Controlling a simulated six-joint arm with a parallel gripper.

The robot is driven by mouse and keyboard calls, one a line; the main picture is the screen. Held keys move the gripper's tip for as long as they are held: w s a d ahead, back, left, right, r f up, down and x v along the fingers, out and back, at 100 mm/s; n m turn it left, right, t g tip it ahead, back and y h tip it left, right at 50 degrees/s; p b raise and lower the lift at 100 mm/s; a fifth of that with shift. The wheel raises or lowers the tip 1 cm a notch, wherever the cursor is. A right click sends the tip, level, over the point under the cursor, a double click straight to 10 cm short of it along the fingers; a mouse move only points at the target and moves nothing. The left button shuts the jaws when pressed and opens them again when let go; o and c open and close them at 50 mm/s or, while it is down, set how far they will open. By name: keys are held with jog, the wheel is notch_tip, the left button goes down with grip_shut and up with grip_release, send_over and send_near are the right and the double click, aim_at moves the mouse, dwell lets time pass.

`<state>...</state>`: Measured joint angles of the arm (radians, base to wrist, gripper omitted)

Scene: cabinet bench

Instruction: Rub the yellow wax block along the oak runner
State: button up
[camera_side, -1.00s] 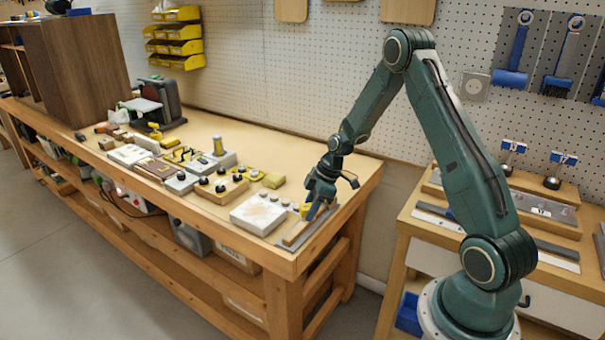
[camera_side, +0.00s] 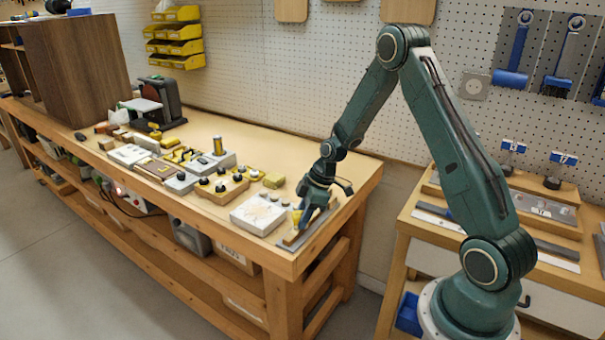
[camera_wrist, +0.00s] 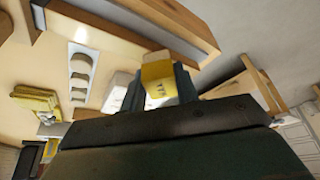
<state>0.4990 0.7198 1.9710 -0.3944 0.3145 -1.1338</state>
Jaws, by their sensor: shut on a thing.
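The yellow wax block (camera_wrist: 160,82) is clamped between my fingers in the wrist view, with dark marks on its face. In the side view, my gripper (camera_side: 302,222) points down at the bench's near right corner, with a bit of the yellow block (camera_side: 297,216) showing beside the fingers. The oak runner (camera_side: 290,240) lies on a grey strip under my gripper, partly hidden by it. The block is at or just above the runner; I cannot tell whether they touch.
The bench's front edge (camera_side: 285,262) is close by.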

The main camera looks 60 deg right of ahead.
aim_at(288, 241)
jog(key=shift+a+r, duration=0.1)
jog(key=shift+a, duration=1.6)
jog(key=shift+a, duration=0.1)
jog(key=shift+a, duration=1.75)
jog(key=shift+f, duration=0.2)
jog(key=shift+r, duration=0.1)
jog(key=shift+r, duration=3)
jog(key=shift+r, duration=1.45)
